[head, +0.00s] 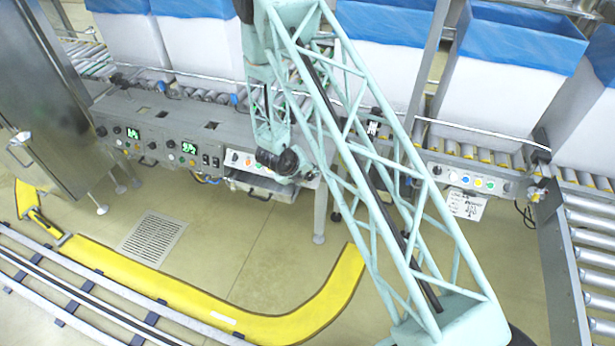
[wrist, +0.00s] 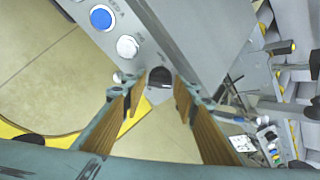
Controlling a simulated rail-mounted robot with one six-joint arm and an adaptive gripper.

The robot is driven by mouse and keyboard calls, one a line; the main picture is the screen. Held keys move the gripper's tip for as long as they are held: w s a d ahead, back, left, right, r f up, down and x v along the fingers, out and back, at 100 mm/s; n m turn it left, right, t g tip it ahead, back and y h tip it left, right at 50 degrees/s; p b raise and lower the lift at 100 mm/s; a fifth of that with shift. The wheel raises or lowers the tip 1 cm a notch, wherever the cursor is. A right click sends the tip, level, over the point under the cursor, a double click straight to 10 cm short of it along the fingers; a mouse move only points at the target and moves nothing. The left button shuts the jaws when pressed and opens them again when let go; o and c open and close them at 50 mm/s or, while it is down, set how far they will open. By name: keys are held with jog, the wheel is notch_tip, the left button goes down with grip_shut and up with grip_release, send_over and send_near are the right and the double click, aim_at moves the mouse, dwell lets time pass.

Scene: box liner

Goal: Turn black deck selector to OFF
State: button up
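The black selector knob (wrist: 160,76) sits near the end corner of a grey control panel (wrist: 190,35) in the wrist view. My gripper (wrist: 163,88) is open, its two brown-padded fingers pointing at the panel with the knob between their tips. A gap shows on both sides of the knob, and I cannot tell how far the tips reach around it. The knob's pointer and label are not readable. In the head view my arm's end is at the deck's right panel (head: 238,159), and my arm hides the knob and fingertips there.
A blue button (wrist: 101,17) and a white button (wrist: 127,46) sit in line with the knob. A second button panel (head: 463,179) is farther right. Lined boxes (head: 380,70) stand on rollers behind. A yellow floor strip (head: 180,296) and rails lie in front.

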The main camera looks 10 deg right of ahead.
jog(key=shift+c, duration=0.4)
jog(key=c, duration=0.5)
jog(key=shift+n, duration=0.6)
jog(key=n, duration=0.3)
jog(key=shift+h, duration=0.3)
jog(key=shift+n+t+h, duration=0.4)
jog(key=shift+n, duration=1.8)
jog(key=o, duration=0.6)
jog(key=shift+a, duration=0.1)
